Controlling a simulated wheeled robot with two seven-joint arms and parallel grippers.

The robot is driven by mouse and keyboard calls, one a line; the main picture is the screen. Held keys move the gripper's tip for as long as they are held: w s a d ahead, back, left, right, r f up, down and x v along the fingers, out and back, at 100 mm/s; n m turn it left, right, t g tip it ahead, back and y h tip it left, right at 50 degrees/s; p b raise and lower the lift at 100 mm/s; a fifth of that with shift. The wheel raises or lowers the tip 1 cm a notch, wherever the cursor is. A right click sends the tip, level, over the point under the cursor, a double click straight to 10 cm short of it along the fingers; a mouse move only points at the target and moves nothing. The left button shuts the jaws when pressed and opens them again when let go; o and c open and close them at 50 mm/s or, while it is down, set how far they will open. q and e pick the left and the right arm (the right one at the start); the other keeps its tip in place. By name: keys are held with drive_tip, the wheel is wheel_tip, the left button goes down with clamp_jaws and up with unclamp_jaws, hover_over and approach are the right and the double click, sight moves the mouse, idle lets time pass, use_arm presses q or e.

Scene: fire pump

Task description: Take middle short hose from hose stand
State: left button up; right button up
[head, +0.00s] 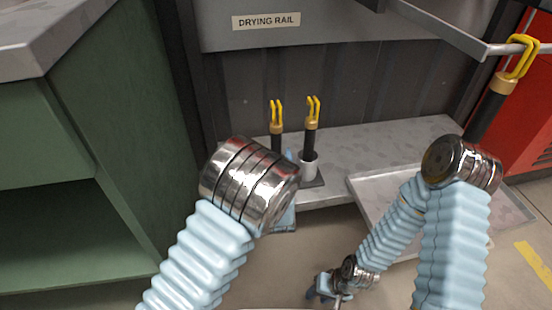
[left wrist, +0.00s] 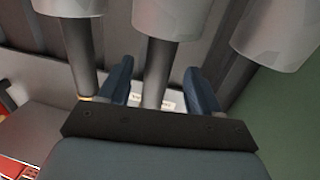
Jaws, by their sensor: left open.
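Two short black hoses with gold collars and yellow looped tops stand upright in the head view: the middle short hose (head: 276,135) and another hose (head: 311,135) to its right. The left wrist view shows three pale cups of the stand; the middle hose (left wrist: 157,75) runs between my left gripper's (left wrist: 160,88) two open blue fingers. Contact cannot be told. In the head view my wrist hides most of that gripper. My right gripper (head: 322,292) is low, its jaws unclear.
A grey shelf (head: 400,145) bears the stand, with a tray (head: 385,190) in front. A green cabinet (head: 120,130) stands at left.

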sight(276, 143)
use_arm(q)
drive_tip(key=w, duration=0.5)
drive_tip(key=shift+w+r, duration=0.15)
drive_tip(key=shift+r, duration=0.2)
drive_tip(key=shift+c, duration=0.4)
clamp_jaws()
